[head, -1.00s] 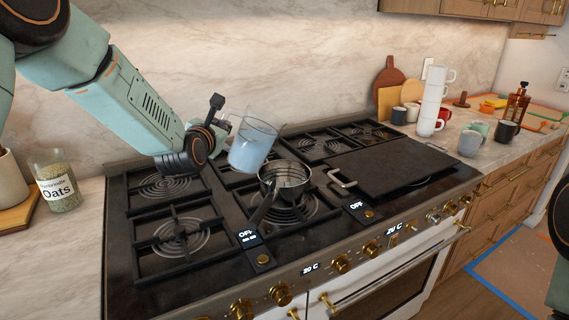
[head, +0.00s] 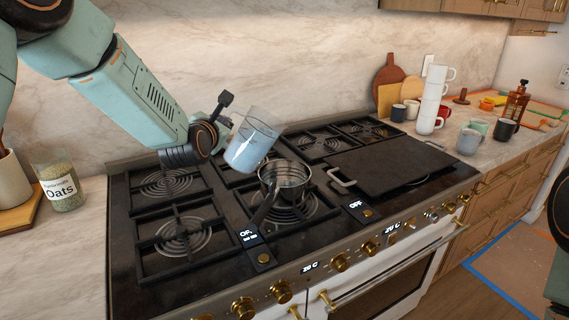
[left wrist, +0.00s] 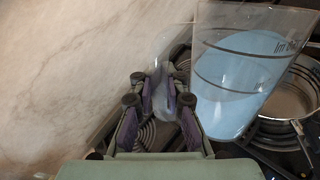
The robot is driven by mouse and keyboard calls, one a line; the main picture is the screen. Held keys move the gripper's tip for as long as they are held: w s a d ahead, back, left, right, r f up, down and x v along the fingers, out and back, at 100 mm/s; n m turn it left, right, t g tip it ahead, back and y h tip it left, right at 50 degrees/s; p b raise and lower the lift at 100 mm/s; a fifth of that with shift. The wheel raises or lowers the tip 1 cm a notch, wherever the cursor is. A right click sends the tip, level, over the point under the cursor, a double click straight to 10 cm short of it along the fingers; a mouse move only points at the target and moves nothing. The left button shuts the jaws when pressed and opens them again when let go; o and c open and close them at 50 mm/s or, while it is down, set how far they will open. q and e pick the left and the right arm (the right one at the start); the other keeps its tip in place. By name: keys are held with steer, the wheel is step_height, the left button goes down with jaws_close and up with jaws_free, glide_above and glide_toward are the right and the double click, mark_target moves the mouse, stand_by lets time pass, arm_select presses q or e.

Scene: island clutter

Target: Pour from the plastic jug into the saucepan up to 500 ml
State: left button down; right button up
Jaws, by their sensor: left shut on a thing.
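The clear plastic jug (head: 250,143) holds pale blue liquid and is tilted to the right, up in the air just left of the saucepan. My left gripper (head: 222,122) is shut on the jug's handle side; in the left wrist view the fingers (left wrist: 160,104) close around the clear handle, and the jug (left wrist: 238,75) fills the right. The metal saucepan (head: 285,178) sits on a middle burner, its handle pointing to the front left. It also shows behind the jug in the left wrist view (left wrist: 285,130). No stream of liquid is visible. My right gripper is out of view.
A black griddle (head: 392,166) covers the burners right of the saucepan. A jar of oats (head: 60,188) stands on the left counter. Stacked white mugs (head: 431,100) and other cups stand on the right counter. The front left burner (head: 182,236) is bare.

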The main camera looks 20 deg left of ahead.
arm_select(q)
steer(key=shift+w+d+r+m+g+p, duration=0.2)
steer(key=shift+r+m+g+p, duration=0.1)
steer(key=shift+r+m+p, duration=0.4)
steer(key=shift+w+a+f, duration=0.1)
steer(key=shift+f, duration=0.2)
steer(key=shift+d+r+m+y+p, duration=0.3)
steer(key=shift+r+p, duration=0.1)
steer(key=shift+p, duration=0.35)
steer(key=shift+d, duration=0.1)
